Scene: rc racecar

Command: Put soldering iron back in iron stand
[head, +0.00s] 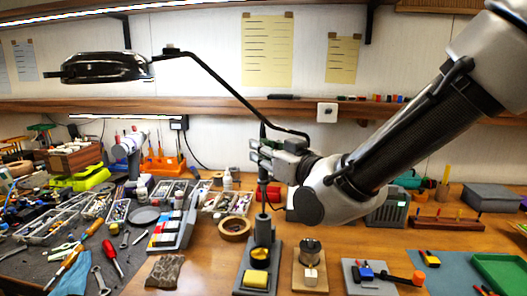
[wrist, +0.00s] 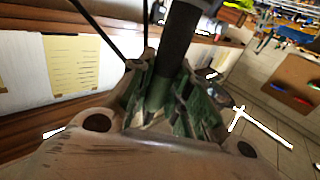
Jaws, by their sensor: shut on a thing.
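My gripper (head: 265,156) is above the middle of the bench, shut on the soldering iron (head: 262,188). The iron is dark and hangs upright below the fingers. In the wrist view the iron (wrist: 178,45) is a dark cylinder between the green-padded fingers (wrist: 165,95). The iron stand (head: 258,278), a dark base with a yellow sponge at its front and a dark upright holder, is directly below the iron. The iron's lower end lines up with the holder's top in the head view. I cannot tell whether it is inside or just above it.
A magnifier lamp's black arm (head: 235,92) slants down to behind my gripper. A tape roll (head: 235,229) is left of the stand.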

